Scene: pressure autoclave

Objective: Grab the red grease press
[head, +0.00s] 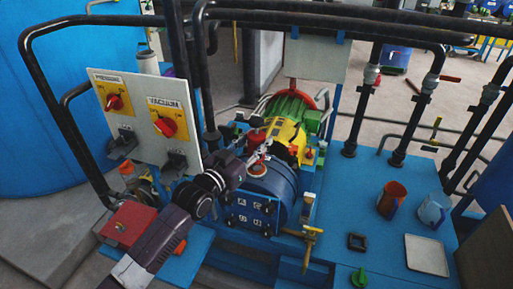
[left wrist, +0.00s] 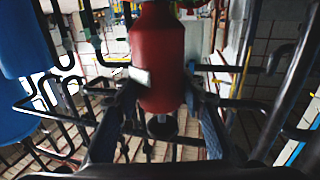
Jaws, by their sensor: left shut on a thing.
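The red grease press (left wrist: 158,55) is a dark red cylinder with a narrow dark lower end, upright in the left wrist view. My left gripper (left wrist: 160,92) is shut on it, one finger on each side of its body. In the head view my left gripper (head: 259,156) is above the blue round pump housing (head: 272,190), beside the yellow and green motor. My right gripper is not in view.
A panel with red PRESSURE and VACUUM knobs (head: 148,118) stands left of my arm. Black pipes (head: 360,110) rise around the machine. A reddish mug (head: 391,200), a bluish mug (head: 434,209) and a pale tray (head: 427,255) are on the blue deck at right.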

